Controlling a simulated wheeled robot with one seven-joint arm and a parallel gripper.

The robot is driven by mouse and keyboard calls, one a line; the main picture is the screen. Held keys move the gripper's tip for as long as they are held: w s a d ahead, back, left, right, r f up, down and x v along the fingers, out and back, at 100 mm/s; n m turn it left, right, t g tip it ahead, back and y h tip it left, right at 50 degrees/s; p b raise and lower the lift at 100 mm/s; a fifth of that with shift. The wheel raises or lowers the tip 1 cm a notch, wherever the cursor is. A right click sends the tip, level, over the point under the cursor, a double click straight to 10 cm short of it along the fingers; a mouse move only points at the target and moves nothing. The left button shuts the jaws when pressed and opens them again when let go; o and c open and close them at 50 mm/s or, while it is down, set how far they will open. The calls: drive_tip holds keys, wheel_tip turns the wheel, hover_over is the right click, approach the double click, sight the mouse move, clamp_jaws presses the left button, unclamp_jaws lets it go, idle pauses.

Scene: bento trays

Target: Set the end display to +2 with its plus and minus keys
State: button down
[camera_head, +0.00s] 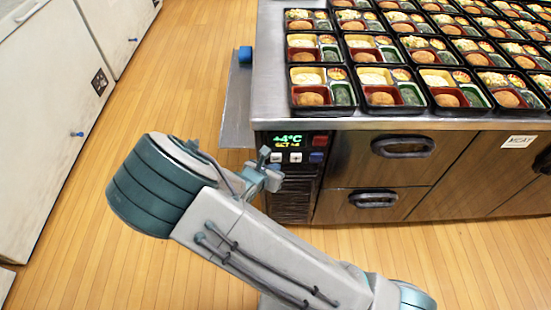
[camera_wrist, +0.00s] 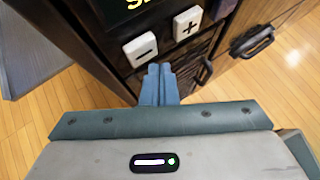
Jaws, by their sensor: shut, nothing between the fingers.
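The end display (camera_head: 288,140) is a dark panel on the end of the steel counter. Its green line reads +4°C and its yellow line appears to read SET +4. Below it are a white minus key (camera_wrist: 140,49) and, to its right, a white plus key (camera_wrist: 188,23); both also show in the head view, minus (camera_head: 277,157) and plus (camera_head: 296,157). My gripper (camera_wrist: 160,70) is shut and empty, its blue fingertips just below and slightly right of the minus key in the wrist view. I cannot tell whether they touch the panel. In the head view my gripper (camera_head: 264,155) is at the panel's left edge.
A red key (camera_head: 320,140) and a blue key (camera_head: 316,157) sit right of the display and plus key. Drawer handles (camera_head: 403,147) stick out further right. Bento trays (camera_head: 310,110) cover the counter top. Wooden floor is clear to the left.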

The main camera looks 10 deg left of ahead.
drive_tip(key=shift+w, duration=0.1)
idle(0.4)
drive_tip(key=shift+w+a, duration=0.1)
drive_tip(key=shift+w, duration=0.2)
drive_tip(key=shift+w+a, duration=0.1)
drive_tip(key=shift+w, duration=0.35)
idle(0.7)
drive_tip(key=shift+s, duration=0.1)
drive_tip(key=shift+s+d+b, duration=0.25)
drive_tip(key=shift+s+b, duration=0.2)
drive_tip(key=shift+s, duration=0.3)
drive_tip(key=shift+s, duration=0.1)
drive_tip(key=s, duration=0.2)
drive_tip(key=s+d+b, duration=0.1)
drive_tip(key=s, duration=0.1)
drive_tip(key=shift+s+d, duration=0.1)
drive_tip(key=shift+s, duration=0.25)
drive_tip(key=shift+f, duration=0.1)
idle(3.2)
